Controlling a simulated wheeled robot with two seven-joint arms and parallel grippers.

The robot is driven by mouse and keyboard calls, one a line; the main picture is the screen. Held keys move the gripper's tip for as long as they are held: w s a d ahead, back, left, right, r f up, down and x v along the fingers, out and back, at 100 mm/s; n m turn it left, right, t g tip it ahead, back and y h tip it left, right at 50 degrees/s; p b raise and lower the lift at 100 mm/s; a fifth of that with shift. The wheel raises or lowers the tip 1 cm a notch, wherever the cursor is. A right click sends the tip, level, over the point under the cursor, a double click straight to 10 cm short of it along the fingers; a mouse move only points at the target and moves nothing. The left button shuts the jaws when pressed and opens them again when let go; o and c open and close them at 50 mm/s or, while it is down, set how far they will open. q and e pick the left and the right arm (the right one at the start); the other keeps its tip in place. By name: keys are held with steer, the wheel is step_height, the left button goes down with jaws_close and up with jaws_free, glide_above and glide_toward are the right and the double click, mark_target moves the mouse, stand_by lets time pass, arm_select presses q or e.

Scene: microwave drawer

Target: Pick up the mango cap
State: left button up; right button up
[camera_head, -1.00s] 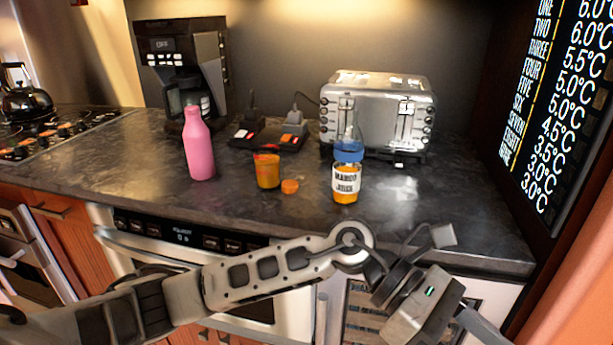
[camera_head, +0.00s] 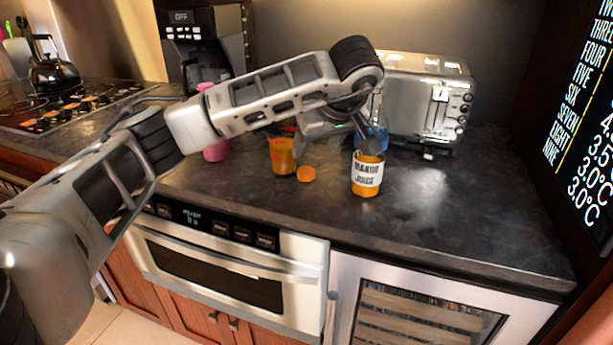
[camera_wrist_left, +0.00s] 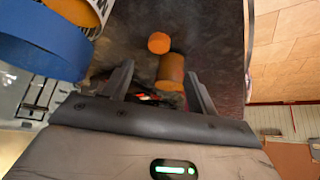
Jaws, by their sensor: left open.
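The mango juice bottle (camera_head: 366,176) stands upright on the counter, with white label and orange contents. Its blue cap (camera_head: 378,138) is partly hidden behind my left gripper (camera_head: 367,140). In the left wrist view the blue cap (camera_wrist_left: 38,42) is large at upper left, outside the fingers. A loose orange cap (camera_head: 306,174) lies on the counter beside an orange cup (camera_head: 283,158). The wrist view shows the orange cap (camera_wrist_left: 159,42) and the cup (camera_wrist_left: 171,70) beyond the fingertips. My left gripper (camera_wrist_left: 160,80) is open and empty. My right gripper is not in view.
A toaster (camera_head: 425,95) stands behind the bottle. A pink bottle (camera_head: 216,151) is partly hidden by my left arm, and a coffee maker (camera_head: 190,45) stands behind it. The counter (camera_head: 460,210) is clear at right and in front.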

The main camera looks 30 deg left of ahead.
mark_target(306, 170)
arm_select(q)
steer(key=x, duration=0.9)
steer(key=shift+d+p, duration=0.2)
steer(key=shift+p, duration=0.2)
steer(key=c, duration=1.1)
